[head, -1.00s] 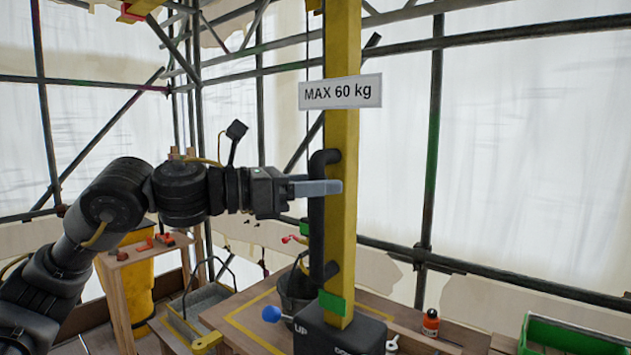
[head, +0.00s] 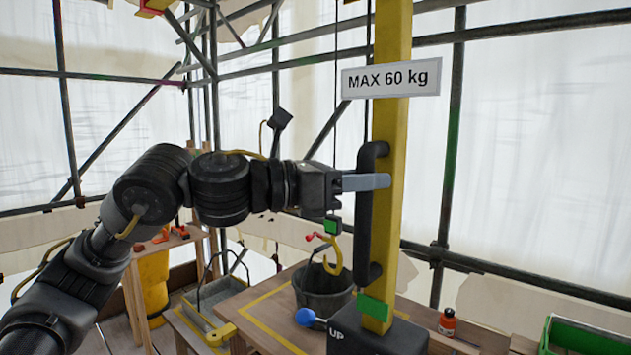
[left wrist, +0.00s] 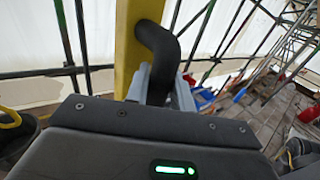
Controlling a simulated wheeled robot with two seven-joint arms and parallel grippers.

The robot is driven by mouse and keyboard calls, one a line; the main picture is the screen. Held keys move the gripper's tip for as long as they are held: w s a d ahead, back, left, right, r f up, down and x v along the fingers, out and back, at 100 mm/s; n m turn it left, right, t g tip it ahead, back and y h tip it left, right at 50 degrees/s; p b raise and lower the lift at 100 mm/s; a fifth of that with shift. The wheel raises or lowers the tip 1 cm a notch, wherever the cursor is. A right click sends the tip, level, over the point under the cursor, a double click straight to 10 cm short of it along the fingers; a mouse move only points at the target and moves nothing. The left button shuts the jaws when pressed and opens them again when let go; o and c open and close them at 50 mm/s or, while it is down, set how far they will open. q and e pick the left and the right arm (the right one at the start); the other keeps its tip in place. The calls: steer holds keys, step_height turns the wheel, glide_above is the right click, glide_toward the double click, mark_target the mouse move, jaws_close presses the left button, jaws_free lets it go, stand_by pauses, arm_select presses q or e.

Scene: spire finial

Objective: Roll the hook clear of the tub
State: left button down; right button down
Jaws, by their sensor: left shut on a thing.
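The yellow hook (head: 333,258) hangs under a green block (head: 332,224), with a red lever beside it. Its lower end overlaps the black tub (head: 322,298) in the head view; I cannot tell whether it is inside or above the rim. The tub stands on the wooden table. My left gripper (head: 368,182) is shut on the black handle (head: 364,235) of the yellow post (head: 391,140). The left wrist view shows the handle (left wrist: 160,62) between the fingers. The hook is just left of the handle in the head view. My right gripper is not in view.
A "MAX 60 kg" sign (head: 391,78) is on the post. A black box marked UP (head: 375,335) is at its foot, with a blue ball knob (head: 305,317) beside it. An orange bottle (head: 447,322) and green crate (head: 580,336) stand right. A grey trough (head: 215,300) is left.

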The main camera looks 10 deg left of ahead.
arm_select(q)
steer(key=s+d+b, duration=0.2)
steer(key=s+d, duration=0.1)
steer(key=d, duration=0.4)
steer(key=s+d+b, duration=0.2)
steer(key=s+d, duration=0.2)
steer(key=d, duration=0.4)
steer(key=shift+s, duration=0.2)
steer(key=shift+d, duration=0.1)
steer(key=c, duration=1.3)
jaws_free()
steer(key=shift+o, duration=0.2)
steer(key=b+v, duration=0.4)
steer(key=v, duration=0.7)
